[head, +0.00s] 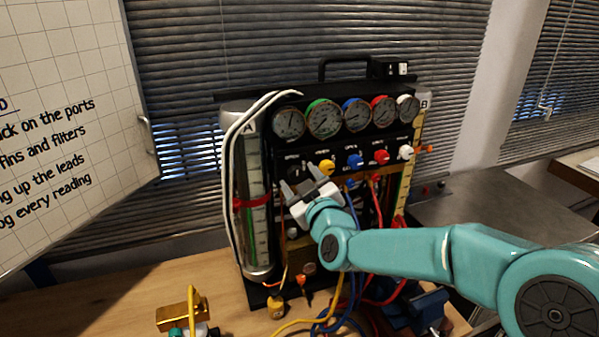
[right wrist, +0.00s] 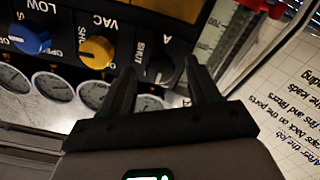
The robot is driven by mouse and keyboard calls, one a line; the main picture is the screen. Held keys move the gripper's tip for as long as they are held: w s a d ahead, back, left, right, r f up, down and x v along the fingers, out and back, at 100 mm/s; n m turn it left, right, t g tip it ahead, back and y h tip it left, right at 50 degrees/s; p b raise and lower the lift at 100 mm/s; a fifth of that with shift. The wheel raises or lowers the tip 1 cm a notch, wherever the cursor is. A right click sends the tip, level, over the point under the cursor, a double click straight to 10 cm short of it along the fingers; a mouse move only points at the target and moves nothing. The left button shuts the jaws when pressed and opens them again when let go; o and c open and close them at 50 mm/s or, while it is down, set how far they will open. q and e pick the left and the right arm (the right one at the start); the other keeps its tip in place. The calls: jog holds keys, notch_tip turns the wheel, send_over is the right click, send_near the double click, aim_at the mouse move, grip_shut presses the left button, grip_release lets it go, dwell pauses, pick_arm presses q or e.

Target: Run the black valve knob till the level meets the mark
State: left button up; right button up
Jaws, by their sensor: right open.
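The black valve knob (right wrist: 160,69) shows in the right wrist view, with a "SHUT" label beside it. My right gripper (right wrist: 160,82) is open, its two dark fingers one on each side of the knob in the picture; I cannot tell whether they touch it. In the head view my right gripper (head: 301,181) is at the left end of the knob row, and the black knob is hard to make out behind it. Sight tube A (head: 254,171) stands at the rig's left, with a red band (head: 252,201) around it and green low in it. My left gripper is not in view.
Yellow (head: 327,167), blue (head: 355,160), red (head: 381,157) and white (head: 406,152) knobs continue the row under several gauges (head: 325,119). Coloured hoses hang below. A brass-coloured block (head: 183,314) sits at the bench's lower left. A whiteboard (head: 80,110) stands at left.

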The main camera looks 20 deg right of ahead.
jog(key=shift+w, duration=0.4)
